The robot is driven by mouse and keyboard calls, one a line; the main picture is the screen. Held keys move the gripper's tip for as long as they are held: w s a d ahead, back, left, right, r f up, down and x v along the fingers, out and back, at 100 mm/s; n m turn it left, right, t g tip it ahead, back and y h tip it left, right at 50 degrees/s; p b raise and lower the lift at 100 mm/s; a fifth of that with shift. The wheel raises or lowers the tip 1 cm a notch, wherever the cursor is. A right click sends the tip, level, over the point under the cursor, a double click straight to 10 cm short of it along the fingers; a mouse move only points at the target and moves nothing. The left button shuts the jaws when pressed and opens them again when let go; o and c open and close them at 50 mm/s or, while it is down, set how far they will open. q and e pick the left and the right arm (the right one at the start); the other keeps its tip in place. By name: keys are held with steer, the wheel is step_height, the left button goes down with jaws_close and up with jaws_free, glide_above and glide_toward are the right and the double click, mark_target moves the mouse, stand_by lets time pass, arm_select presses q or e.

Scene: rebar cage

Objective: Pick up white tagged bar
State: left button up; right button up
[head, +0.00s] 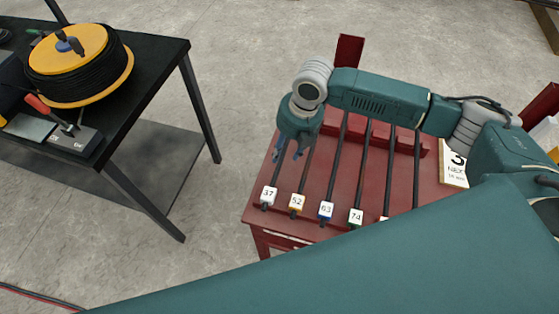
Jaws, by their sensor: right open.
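The white tagged bar (268,194) is a dark rod whose end tag reads 37. It lies at the far left of a row of bars on the red rack, with its tag end toward the front edge. My right gripper (288,154) is over the far part of this bar, pointing down, with its fingers apart and nothing seen between them. It hides the bar's far end, and I cannot tell how high above the bar it is. My left gripper is not in view.
A black table (150,62) with a wire spool (80,65) stands left; floor lies between.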

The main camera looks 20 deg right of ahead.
mark_target(280, 160)
steer(key=f, duration=0.1)
steer(key=f+p, duration=0.1)
steer(key=f, duration=0.1)
steer(key=w+a+f, duration=0.1)
steer(key=f, duration=0.1)
steer(key=shift+a+f, duration=0.1)
steer(key=shift+f, duration=0.1)
steer(key=shift+w, duration=0.1)
steer(key=shift+c, duration=1.2)
jaws_close()
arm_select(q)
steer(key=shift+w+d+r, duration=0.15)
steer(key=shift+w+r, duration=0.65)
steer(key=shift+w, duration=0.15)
arm_select(e)
steer(key=shift+r, duration=0.1)
